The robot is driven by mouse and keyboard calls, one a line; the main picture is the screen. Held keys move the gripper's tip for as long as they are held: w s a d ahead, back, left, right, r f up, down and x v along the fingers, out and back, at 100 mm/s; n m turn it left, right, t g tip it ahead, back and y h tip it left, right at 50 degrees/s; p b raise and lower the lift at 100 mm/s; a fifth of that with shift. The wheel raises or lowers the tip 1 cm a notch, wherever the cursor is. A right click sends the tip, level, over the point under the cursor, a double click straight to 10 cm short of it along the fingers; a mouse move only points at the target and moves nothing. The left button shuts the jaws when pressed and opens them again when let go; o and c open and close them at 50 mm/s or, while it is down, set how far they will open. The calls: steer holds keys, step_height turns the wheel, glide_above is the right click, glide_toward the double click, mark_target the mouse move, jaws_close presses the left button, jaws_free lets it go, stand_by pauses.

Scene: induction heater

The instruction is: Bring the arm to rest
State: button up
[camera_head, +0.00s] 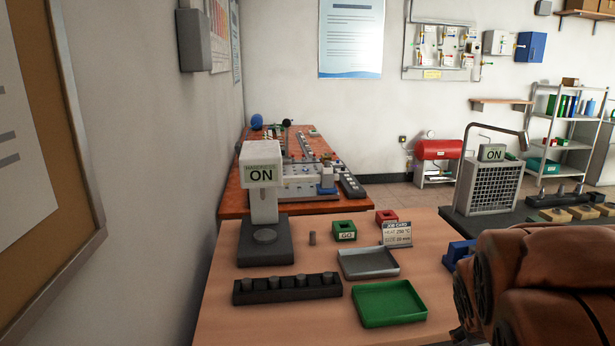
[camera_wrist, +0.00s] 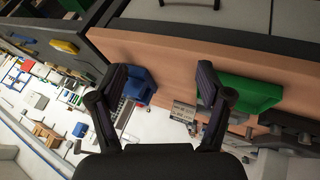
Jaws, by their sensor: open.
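My arm shows in the head view as brown rounded links at the lower right. My gripper (camera_wrist: 160,88) shows in the wrist view, with its two dark fingers spread apart and nothing between them. The wrist view is tilted, with the tan table (camera_wrist: 165,60) running across it. A blue block (camera_wrist: 140,84) and the green tray (camera_wrist: 250,92) appear close to the fingers in that view, and I see no contact with them. My gripper is not visible in the head view.
On the table (camera_head: 225,315) stand a hardness tester (camera_head: 263,195) reading ON, a black rack (camera_head: 287,290) with several pieces, a grey tray (camera_head: 368,263), a green tray (camera_head: 390,304), and a job card (camera_head: 397,235). A grey induction heater (camera_head: 488,185) stands at the right. A wall borders the left.

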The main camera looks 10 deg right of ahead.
steer(key=s+a+r+g+y+p, duration=0.1)
steer(key=s+a+g+y, duration=0.1)
steer(key=s+a, duration=0.8)
steer(key=s+a+r+n+g+y+p, duration=0.1)
steer(key=s+a+g+y+p, duration=0.1)
steer(key=s+a, duration=0.8)
steer(key=a+g+y, duration=0.1)
steer(key=a+g, duration=0.1)
steer(key=a, duration=0.1)
steer(key=shift+s+g, duration=0.25)
steer(key=shift+g, duration=0.05)
steer(key=shift+w+d+f, duration=0.1)
